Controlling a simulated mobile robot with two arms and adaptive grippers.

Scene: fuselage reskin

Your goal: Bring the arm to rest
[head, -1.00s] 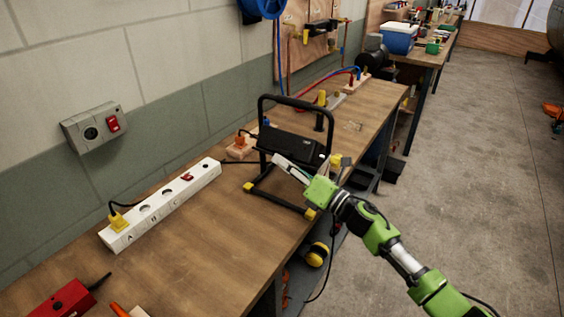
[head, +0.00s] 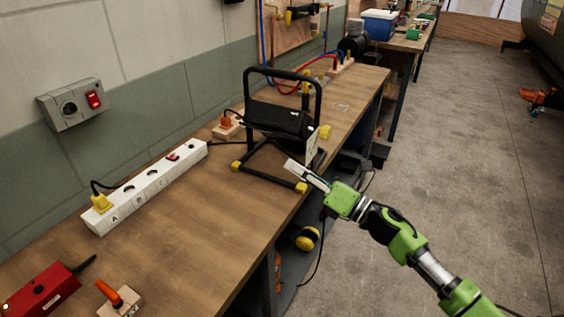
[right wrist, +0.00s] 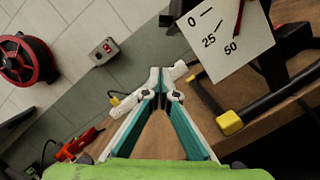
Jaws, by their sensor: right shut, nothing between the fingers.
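My right arm, green and grey, comes in from the lower right of the head view. My left gripper is not in view.
A card marked 0, 25, 50 (right wrist: 228,40) is close to the fingers. A white power strip (head: 150,185), red box (head: 42,292) and orange-handled item (head: 112,294) are on the wooden bench (head: 185,235). The floor (head: 440,150) at right is open.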

